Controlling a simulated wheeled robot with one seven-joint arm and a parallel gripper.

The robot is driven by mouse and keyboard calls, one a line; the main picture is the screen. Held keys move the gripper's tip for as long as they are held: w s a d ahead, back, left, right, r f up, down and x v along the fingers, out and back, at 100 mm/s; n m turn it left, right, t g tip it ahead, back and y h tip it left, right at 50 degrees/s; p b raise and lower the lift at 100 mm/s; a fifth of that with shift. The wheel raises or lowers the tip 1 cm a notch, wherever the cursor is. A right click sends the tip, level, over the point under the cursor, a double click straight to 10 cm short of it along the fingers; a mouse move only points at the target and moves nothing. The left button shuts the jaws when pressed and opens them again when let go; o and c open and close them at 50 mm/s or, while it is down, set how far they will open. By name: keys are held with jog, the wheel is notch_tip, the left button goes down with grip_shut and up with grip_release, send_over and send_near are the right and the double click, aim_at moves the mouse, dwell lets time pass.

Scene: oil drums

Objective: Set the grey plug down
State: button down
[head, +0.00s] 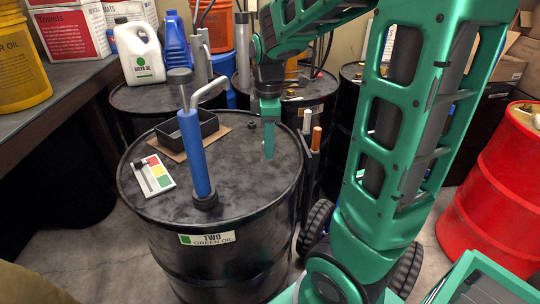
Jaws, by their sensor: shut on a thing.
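My gripper (268,152) points straight down over the right part of the top of the black drum (225,190) labelled "TWO GREEN OIL". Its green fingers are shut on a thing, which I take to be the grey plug. The plug is too small or hidden by the fingers to make out. I cannot tell whether the fingertips touch the drum top or hang just above it. A small dark cap (251,125) sits on the drum top just left of the fingers.
A blue hand pump (194,155) stands upright on the drum top. A black tray (187,133) on cardboard (167,141) and a white colour card (153,175) lie on its left. More black drums with bottles stand behind. A red drum (495,190) is at right. The drum's front-right top is clear.

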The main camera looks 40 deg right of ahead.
jog(key=shift+w+d+f, duration=0.2)
jog(key=shift+d+f, duration=0.2)
jog(key=shift+d, duration=0.1)
jog(key=shift+w+d+f, duration=0.2)
jog(key=shift+d+f, duration=0.15)
jog(key=shift+d, duration=0.15)
jog(key=shift+f, duration=1.9)
jog(key=c, duration=1.4)
grip_release()
jog(key=shift+f, duration=0.1)
jog(key=shift+c, duration=0.2)
notch_tip(320, 180, up, 11)
jog(key=s+f+m, duration=0.3)
jog(key=s+m, duration=0.5)
jog(key=s, duration=0.2)
jog(key=s+f+m, duration=0.2)
jog(key=s+m, duration=0.7)
jog(key=s, duration=0.1)
jog(key=shift+s+a+f+m, duration=0.3)
jog(key=shift+s+a+f, duration=0.05)
jog(key=shift+s+f, duration=0.05)
